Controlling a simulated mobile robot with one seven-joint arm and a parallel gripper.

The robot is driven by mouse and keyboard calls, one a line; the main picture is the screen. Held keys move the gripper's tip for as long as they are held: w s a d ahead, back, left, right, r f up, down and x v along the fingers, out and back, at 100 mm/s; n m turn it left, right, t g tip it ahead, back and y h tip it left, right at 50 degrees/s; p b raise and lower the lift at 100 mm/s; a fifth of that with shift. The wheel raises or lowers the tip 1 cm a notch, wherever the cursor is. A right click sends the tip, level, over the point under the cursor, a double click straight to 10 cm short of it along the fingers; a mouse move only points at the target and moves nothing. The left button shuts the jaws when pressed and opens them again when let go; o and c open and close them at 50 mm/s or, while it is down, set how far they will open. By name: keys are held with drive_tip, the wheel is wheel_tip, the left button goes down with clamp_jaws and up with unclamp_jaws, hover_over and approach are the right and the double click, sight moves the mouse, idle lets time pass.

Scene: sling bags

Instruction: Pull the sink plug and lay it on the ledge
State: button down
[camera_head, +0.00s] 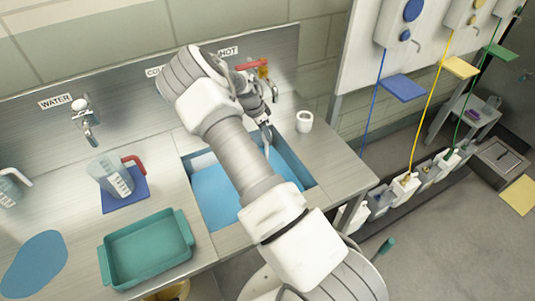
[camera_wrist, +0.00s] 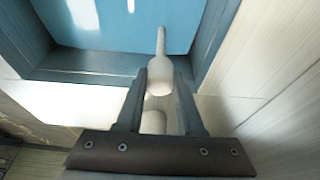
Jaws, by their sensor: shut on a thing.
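My gripper (camera_head: 268,133) is over the back right part of the sink (camera_head: 308,181), which holds blue water (camera_head: 218,190). In the wrist view my gripper (camera_wrist: 161,78) is shut on a pale grey-white piece with a slim stem, which looks like the sink plug (camera_wrist: 160,72). Its stem points toward the blue water. A second pale rounded part shows lower between the fingers; I cannot tell whether it belongs to the plug. The light metal ledge (camera_wrist: 95,108) runs beside the sink rim. My arm hides much of the sink in the head view.
A white cup (camera_head: 304,121) stands on the counter right of my gripper. A tap with a red handle (camera_head: 252,65) is behind it. A jug (camera_head: 112,178) on a blue mat and a teal tray (camera_head: 148,250) are to the left.

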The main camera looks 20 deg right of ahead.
drive_tip(key=shift+r+p, duration=0.95)
drive_tip(key=shift+r, duration=1.45)
drive_tip(key=shift+r+p, duration=0.85)
drive_tip(key=shift+r, duration=1.15)
